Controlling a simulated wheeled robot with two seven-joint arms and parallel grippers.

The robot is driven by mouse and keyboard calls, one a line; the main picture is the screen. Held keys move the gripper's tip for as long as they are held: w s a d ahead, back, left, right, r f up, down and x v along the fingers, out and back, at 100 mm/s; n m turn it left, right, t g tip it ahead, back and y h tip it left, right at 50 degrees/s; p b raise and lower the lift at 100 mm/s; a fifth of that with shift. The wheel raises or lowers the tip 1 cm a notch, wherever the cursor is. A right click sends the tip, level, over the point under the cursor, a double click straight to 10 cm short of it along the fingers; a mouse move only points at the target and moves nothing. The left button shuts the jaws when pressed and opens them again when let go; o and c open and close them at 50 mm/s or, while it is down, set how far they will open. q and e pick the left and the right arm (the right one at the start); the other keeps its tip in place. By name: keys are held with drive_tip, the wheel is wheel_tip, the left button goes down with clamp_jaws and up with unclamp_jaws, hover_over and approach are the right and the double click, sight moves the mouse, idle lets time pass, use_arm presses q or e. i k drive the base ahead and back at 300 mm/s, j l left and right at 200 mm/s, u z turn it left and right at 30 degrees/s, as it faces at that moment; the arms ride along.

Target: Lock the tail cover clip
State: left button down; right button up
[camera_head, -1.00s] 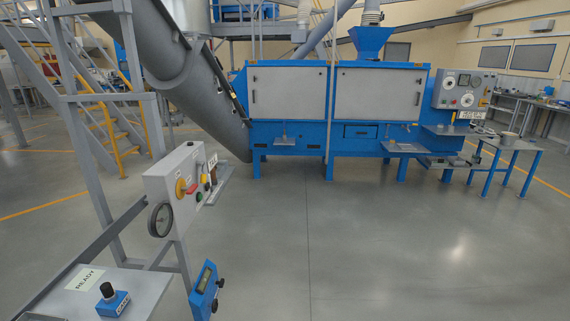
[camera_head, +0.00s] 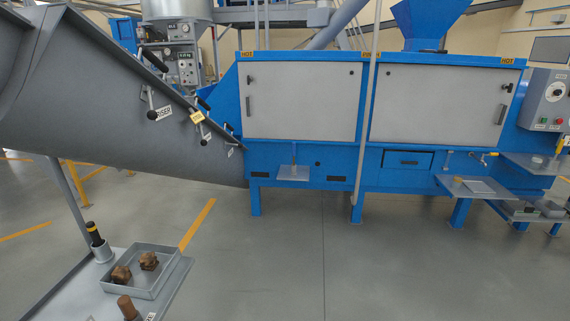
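The grey auger trough (camera_head: 110,135) slopes down from the upper left to the blue machine. Along its upper edge sit several clip levers with dark knobs. One clip lever (camera_head: 151,101) is beside a white label that seems to read RISER (camera_head: 163,113). A yellow tag (camera_head: 197,117) hangs by the middle of the edge, and smaller clip hardware with pale labels (camera_head: 207,138) sits lower down toward the machine. I cannot read which clip is the tail cover one, or tell whether any is latched. Neither of my grippers is in view.
The blue machine (camera_head: 345,165) with two grey doors stands ahead, with HOT labels on top. The floor at centre is clear.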

sight(226, 124)
drive_tip(key=i+j+u, duration=0.1)
drive_tip(key=i, duration=0.25)
drive_tip(key=i+j+u, duration=0.1)
drive_tip(key=i+j, duration=0.15)
drive_tip(key=i, duration=0.15)
drive_tip(key=i+j+u, duration=0.1)
drive_tip(key=i, duration=0.3)
drive_tip(key=j, duration=0.05)
